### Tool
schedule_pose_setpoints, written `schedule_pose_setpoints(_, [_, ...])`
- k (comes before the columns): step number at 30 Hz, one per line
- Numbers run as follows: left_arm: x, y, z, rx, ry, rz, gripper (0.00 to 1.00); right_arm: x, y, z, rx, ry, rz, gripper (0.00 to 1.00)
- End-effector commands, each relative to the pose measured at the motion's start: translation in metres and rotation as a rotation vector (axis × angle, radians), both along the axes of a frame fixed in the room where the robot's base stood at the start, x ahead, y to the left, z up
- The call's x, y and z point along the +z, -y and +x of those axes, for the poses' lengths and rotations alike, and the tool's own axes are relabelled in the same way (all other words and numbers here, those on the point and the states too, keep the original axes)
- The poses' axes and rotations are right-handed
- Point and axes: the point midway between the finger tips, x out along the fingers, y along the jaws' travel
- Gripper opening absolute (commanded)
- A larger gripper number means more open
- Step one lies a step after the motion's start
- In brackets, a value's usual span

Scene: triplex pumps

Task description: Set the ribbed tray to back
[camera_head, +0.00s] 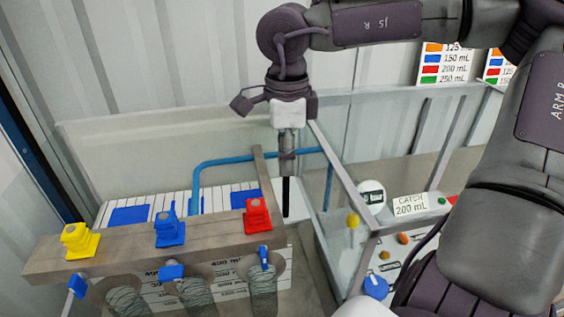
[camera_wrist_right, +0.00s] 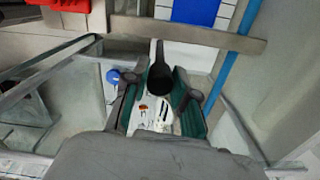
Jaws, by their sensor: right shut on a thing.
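The ribbed tray (camera_head: 180,203), white with thin dark lines and blue patches, lies behind the wooden beam. Part of it shows at the top of the right wrist view (camera_wrist_right: 232,12). My right gripper (camera_head: 286,168) points down at the tray's right end. In the right wrist view the gripper (camera_wrist_right: 158,92) has its green-padded fingers around a slim black handle (camera_wrist_right: 159,76). The handle also shows below the gripper in the head view (camera_head: 286,196). I cannot tell whether the handle joins the tray. My left gripper is out of view.
The wooden beam (camera_head: 150,247) carries yellow, blue and red valves, with glass cylinders below. A blue pipe (camera_head: 222,161) runs behind my gripper. A clear-walled box (camera_head: 352,215) stands to the right, beside a "CATCH 200 mL" sign (camera_head: 410,205). Clear panels close the back.

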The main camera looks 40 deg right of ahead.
Motion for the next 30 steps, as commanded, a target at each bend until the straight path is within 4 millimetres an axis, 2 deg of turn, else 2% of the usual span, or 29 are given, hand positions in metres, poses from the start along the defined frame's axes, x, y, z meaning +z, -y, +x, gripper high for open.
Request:
schedule_pose_setpoints(3, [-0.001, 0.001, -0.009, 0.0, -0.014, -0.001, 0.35, 0.002, 0.001, 0.003, 0.0, 0.012, -0.003, 0.0])
schedule_pose_setpoints(8, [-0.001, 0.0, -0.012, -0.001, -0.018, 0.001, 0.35, 0.003, 0.001, 0.003, 0.0, 0.014, -0.005, 0.0])
schedule_pose_setpoints(9, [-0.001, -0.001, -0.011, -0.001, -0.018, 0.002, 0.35, 0.003, 0.002, 0.004, 0.0, 0.015, -0.004, 0.3])
schedule_pose_setpoints(13, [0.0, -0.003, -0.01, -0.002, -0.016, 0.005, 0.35, 0.003, 0.001, 0.003, -0.001, 0.013, -0.005, 0.51])
schedule_pose_setpoints(23, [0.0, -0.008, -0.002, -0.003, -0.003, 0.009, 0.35, 0.004, 0.001, 0.002, -0.001, 0.009, -0.004, 0.52])
schedule_pose_setpoints(26, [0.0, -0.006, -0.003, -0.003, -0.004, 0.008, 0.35, 0.012, 0.001, 0.003, -0.002, 0.01, -0.004, 0.52])
schedule_pose_setpoints(30, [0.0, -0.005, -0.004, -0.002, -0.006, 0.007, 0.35, 0.038, 0.001, 0.003, -0.003, 0.013, -0.005, 0.52])
